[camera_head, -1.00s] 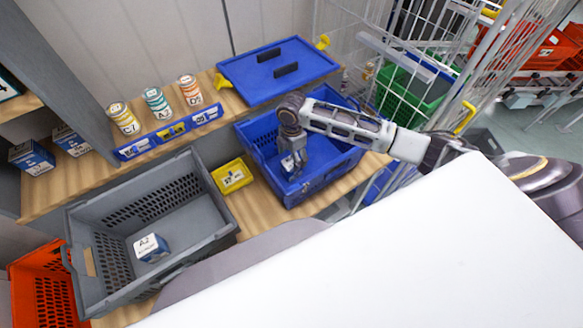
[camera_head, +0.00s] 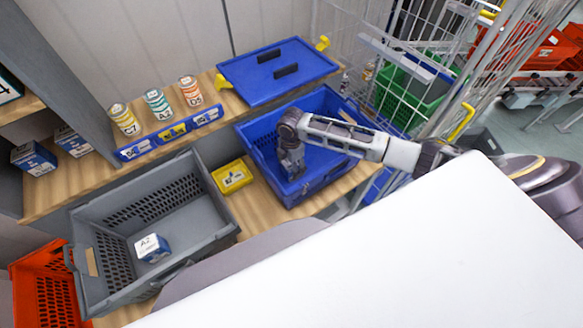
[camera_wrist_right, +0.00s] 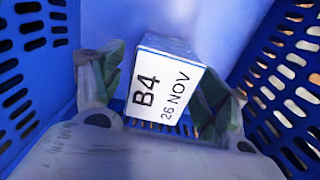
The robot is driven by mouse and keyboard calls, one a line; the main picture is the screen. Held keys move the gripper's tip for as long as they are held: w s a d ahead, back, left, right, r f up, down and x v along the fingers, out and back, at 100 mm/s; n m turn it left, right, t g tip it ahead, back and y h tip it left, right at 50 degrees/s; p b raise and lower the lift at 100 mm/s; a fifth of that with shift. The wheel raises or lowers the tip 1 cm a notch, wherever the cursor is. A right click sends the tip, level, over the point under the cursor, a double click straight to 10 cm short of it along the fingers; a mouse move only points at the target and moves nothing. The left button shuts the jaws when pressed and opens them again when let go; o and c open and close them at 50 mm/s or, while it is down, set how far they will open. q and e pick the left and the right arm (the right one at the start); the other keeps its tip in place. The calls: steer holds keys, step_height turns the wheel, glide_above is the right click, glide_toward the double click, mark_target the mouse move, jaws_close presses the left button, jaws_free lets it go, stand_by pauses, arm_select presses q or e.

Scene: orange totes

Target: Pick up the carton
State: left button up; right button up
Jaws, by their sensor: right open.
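A carton (camera_wrist_right: 166,86) with a white top marked "B4 26 NOV" stands inside the blue tote (camera_wrist_right: 300,50) in the right wrist view. My right gripper (camera_head: 293,170) reaches down into the blue tote (camera_head: 258,158) in the head view. In the wrist view its open fingers (camera_wrist_right: 160,82) are on either side of the carton, with green pads facing it. I cannot tell whether the pads touch it. In the head view the gripper hides the carton. My left gripper is not in view.
The tote's perforated walls stand close around the gripper. A grey crate (camera_head: 205,232) holding an "A2" carton (camera_head: 152,247), a yellow bin (camera_head: 231,176) and a blue lid (camera_head: 277,70) are nearby on the wooden surface. A wire cage (camera_head: 385,75) stands to the right.

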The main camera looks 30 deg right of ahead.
steer(key=shift+f, duration=0.95)
steer(key=c, duration=1.3)
steer(key=shift+r, duration=0.2)
steer(key=shift+r, duration=4.85)
